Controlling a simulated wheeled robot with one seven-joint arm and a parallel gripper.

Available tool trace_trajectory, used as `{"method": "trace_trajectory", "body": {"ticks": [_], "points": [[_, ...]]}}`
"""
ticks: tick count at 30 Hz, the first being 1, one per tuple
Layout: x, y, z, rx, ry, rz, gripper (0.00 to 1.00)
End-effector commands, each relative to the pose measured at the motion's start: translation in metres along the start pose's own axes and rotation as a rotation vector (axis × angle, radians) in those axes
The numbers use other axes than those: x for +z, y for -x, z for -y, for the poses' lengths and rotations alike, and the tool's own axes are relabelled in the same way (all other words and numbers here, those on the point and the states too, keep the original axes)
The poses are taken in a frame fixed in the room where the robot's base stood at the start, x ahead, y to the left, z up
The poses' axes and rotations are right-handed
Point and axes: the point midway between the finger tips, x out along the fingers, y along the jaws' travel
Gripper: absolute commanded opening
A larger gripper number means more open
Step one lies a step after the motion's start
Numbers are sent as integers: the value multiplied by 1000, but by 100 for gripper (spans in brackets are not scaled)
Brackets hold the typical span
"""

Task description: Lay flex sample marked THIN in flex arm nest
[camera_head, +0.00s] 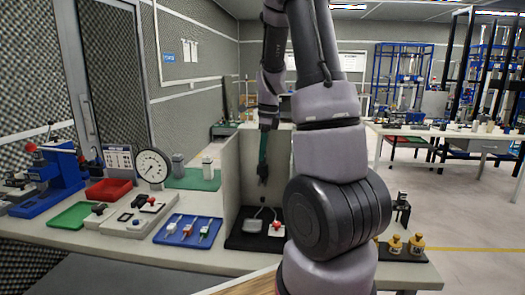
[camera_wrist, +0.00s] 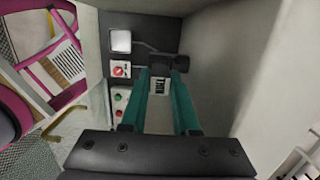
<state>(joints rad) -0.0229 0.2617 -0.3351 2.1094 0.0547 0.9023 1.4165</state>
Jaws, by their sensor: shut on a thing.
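My gripper (camera_head: 263,182) hangs fingers-down in the walled bay, above the black base plate (camera_head: 240,242). In the wrist view its two green fingers (camera_wrist: 163,72) are shut on a small piece with a black-and-white label (camera_wrist: 160,87), seemingly the flex sample; the marking is too small to read. A dark block (camera_wrist: 184,62) and a thin dark arm lie by the fingertips, perhaps the flex arm nest; I cannot tell whether the sample touches them. Other small samples with coloured tags (camera_head: 188,229) lie on the blue tray (camera_head: 165,237), left of the bay.
Beige bay walls (camera_head: 233,180) stand close around my gripper. A grey pad (camera_wrist: 120,41) and a red button (camera_wrist: 121,71) sit to its left, with a green-and-red button box (camera_wrist: 119,103) nearer. A dial gauge (camera_head: 152,168) and small brass weights (camera_head: 416,243) stand outside the bay.

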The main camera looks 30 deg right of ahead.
Motion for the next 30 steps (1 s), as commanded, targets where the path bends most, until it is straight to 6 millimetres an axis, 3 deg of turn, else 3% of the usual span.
{"method": "trace_trajectory", "body": {"ticks": [25, 26, 27, 28, 30], "points": [[-3, -21, 0, 1, 0, 0, 0], [-3, -22, 0, 0, 0, 0, 33], [-2, -21, 0, 0, 0, 0, 48], [-2, -21, 0, 0, 0, 0, 60], [-3, -21, 0, 0, 0, 0, 64]]}}
